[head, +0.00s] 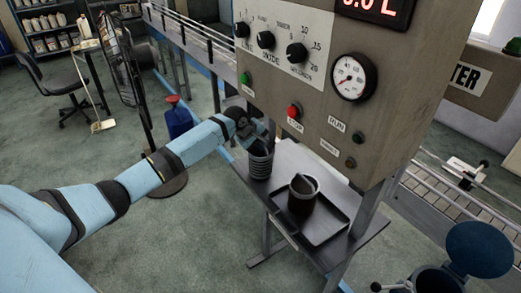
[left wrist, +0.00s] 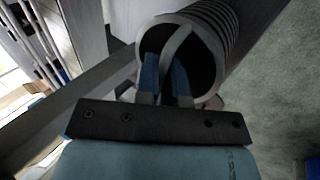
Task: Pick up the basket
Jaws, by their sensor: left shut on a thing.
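The basket (head: 260,163) is a grey, ribbed, bucket-like container at the near left corner of the small metal table, below the control panel. Whether its base touches the table is hard to tell. My left gripper (head: 252,133) is at its top, shut on its handle. In the left wrist view the basket (left wrist: 222,36) shows its ribbed side, round rim and dark inside. My left gripper's blue fingers (left wrist: 166,78) are at the grey handle strip across the opening. My right gripper is not in view.
A dark pot (head: 302,193) stands in a black tray (head: 325,232) on the table (head: 284,160), right of the basket. The control panel (head: 305,85) overhangs the table. A conveyor (head: 440,190) runs behind. An open blue-lidded bin (head: 478,250) stands at lower right.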

